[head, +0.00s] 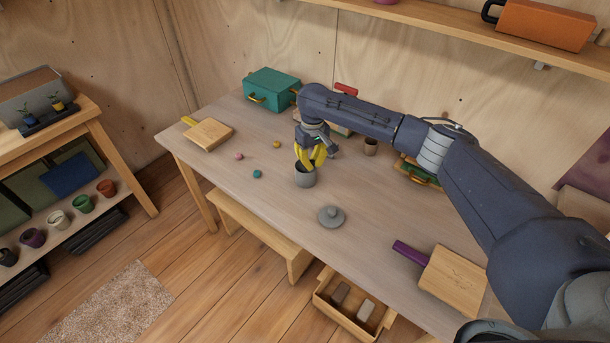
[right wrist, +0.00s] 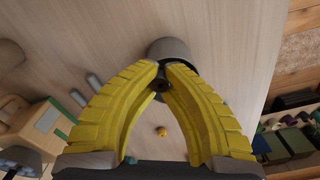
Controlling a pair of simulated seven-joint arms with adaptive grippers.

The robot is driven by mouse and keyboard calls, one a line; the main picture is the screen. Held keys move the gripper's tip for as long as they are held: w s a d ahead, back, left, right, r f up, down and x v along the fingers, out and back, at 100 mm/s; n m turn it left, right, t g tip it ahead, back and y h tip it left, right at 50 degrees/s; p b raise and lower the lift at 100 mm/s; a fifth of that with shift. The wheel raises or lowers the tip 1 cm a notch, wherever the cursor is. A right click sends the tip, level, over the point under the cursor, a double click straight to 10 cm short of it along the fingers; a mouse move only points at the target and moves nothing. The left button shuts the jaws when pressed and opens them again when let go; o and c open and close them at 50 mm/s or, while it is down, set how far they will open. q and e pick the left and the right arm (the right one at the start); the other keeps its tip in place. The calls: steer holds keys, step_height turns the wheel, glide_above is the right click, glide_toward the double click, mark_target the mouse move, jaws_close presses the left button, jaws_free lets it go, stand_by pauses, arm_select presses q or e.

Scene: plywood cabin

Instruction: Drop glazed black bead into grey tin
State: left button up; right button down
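The grey tin (head: 305,177) stands upright and open-topped on the table, and its side shows in the right wrist view (right wrist: 168,48). My right gripper (head: 309,163) is just above the tin's mouth, its yellow fingers pointing down. In the right wrist view, the fingertips (right wrist: 165,72) come close together around a small dark round thing, the glazed black bead (right wrist: 160,85). The fingers partly hide the bead and the tin's mouth. My left gripper is not in view.
A grey lid (head: 331,216) lies in front of the tin. A pink bead (head: 239,156), a yellow bead (head: 276,144) and a teal bead (head: 257,174) lie to its left. A teal case (head: 271,90) stands at the back. A purple-handled board (head: 453,279) lies at the right.

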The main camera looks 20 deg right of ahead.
steer(key=c, duration=1.5)
jaws_free()
step_height(320, 180, up, 12)
